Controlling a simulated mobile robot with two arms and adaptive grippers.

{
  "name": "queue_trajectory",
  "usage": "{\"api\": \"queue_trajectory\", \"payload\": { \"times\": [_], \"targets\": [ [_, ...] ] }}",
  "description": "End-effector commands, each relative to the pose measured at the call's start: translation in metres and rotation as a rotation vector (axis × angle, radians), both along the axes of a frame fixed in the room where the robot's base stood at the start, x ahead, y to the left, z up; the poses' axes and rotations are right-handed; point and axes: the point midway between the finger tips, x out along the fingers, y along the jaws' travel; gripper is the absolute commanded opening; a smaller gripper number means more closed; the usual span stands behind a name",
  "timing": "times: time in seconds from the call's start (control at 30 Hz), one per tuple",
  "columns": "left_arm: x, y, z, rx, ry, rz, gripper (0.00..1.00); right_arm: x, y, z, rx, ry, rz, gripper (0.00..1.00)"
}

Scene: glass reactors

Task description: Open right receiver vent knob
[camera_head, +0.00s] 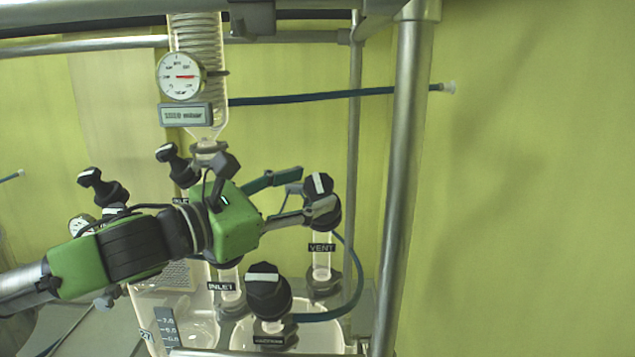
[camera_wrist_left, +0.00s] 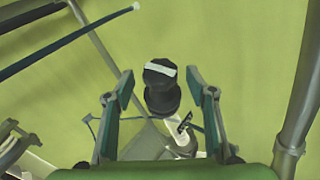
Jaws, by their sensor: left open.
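The vent knob (camera_head: 318,187) is black with a white bar on top. It stands on a glass stem over the label reading VENT (camera_head: 321,247), to the right in the head view. My left gripper (camera_head: 312,190) comes in from the left with its fingers open around the knob's level. In the left wrist view the knob (camera_wrist_left: 160,84) sits between the open fingertips of my left gripper (camera_wrist_left: 161,84), with a gap on each side. The white bar is slightly tilted there. My right gripper is not in view.
A larger black knob (camera_head: 268,290) with a white bar stands in front, below my left gripper. A pressure gauge (camera_head: 180,77) and glass coil hang above. A metal post (camera_head: 403,180) rises right of the vent knob. A dark hose (camera_head: 350,290) curves beside the vent stem.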

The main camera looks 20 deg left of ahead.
Motion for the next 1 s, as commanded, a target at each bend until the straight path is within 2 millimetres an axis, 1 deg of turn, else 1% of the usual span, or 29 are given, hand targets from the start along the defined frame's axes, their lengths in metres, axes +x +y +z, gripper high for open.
{"api": "queue_trajectory", "payload": {
  "times": [0.03, 0.2, 0.33, 0.6, 0.67, 0.7, 0.73, 0.77, 1.0],
  "targets": [
    [0.006, -0.005, 0.002, -0.001, 0.0, -0.003, 0.51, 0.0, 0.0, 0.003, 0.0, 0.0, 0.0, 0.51],
    [0.021, -0.013, 0.001, 0.0, -0.001, -0.001, 0.51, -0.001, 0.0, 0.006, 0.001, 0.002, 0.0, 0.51],
    [0.025, -0.015, 0.0, 0.0, 0.0, 0.0, 0.51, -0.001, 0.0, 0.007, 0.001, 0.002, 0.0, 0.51],
    [0.026, -0.015, 0.0, 0.001, -0.001, 0.0, 0.51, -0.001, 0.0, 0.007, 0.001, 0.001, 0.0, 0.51],
    [0.026, -0.015, 0.0, 0.001, -0.001, 0.0, 0.35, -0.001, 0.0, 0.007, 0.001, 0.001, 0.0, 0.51],
    [0.026, -0.015, 0.0, 0.001, -0.001, 0.0, 0.25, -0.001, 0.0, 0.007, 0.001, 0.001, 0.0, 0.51],
    [0.026, -0.015, 0.0, 0.001, -0.001, 0.0, 0.17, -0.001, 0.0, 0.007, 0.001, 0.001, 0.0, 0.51],
    [0.026, -0.015, 0.0, 0.001, -0.001, 0.0, 0.12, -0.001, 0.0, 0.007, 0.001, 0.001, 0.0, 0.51],
    [0.025, -0.016, -0.001, -0.004, -0.001, 0.004, 0.12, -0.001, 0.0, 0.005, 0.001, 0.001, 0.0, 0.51]
  ]
}}
